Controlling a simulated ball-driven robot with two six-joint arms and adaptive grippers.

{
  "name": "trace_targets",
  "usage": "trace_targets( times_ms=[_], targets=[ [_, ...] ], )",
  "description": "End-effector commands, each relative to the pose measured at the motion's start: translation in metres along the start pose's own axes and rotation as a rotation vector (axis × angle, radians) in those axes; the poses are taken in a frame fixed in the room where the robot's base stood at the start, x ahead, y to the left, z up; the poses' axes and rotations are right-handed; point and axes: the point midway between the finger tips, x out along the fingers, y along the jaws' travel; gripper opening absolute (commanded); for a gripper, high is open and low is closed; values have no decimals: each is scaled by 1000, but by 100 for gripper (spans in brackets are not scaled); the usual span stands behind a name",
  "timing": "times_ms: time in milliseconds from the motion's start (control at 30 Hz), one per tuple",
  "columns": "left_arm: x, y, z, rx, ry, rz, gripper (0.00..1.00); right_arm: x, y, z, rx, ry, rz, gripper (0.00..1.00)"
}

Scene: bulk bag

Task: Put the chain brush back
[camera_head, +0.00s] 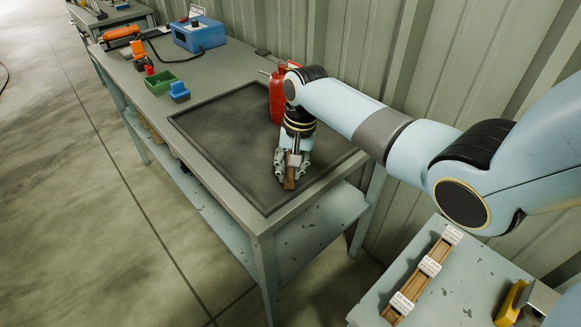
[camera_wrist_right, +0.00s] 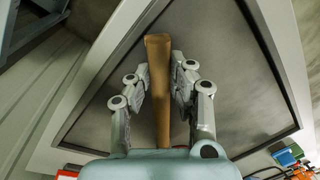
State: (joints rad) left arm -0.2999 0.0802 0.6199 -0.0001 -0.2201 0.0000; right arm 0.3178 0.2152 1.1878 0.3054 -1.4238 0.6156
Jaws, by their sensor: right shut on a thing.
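My right gripper (camera_head: 291,168) is shut on the brown wooden handle of the chain brush (camera_head: 289,184), over the dark mat near the bench's front right corner. In the right wrist view the handle (camera_wrist_right: 159,90) runs between the two fingers of my right gripper (camera_wrist_right: 161,85), its broader end pointing away from the palm. Bristles are not visible. I cannot tell whether the handle touches the mat. My left gripper is not in view.
A red bottle (camera_head: 277,98) stands close behind my right gripper. The rimmed mat (camera_head: 225,130) is otherwise clear. A green bin (camera_head: 161,82), blue block (camera_head: 179,91) and blue box (camera_head: 199,35) are further left. A labelled wooden rack (camera_head: 420,277) lies on the table at lower right.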

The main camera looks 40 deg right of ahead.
Motion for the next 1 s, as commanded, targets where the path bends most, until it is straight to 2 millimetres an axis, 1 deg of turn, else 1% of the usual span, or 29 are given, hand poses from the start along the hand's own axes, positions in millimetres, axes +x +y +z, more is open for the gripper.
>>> trace_targets(
  times_ms=[200,467,500,667,900,1000],
  targets=[
    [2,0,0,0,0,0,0,4,0,0,0,0,0,0],
    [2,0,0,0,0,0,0,4,0,0,0,1,0,0],
    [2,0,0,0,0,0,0,4,0,0,0,1,0,23],
    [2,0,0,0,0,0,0,4,0,0,0,1,0,44],
    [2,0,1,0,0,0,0,4,1,0,0,0,0,45],
    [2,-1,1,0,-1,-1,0,0,1,0,0,1,0,45]
  ],
)
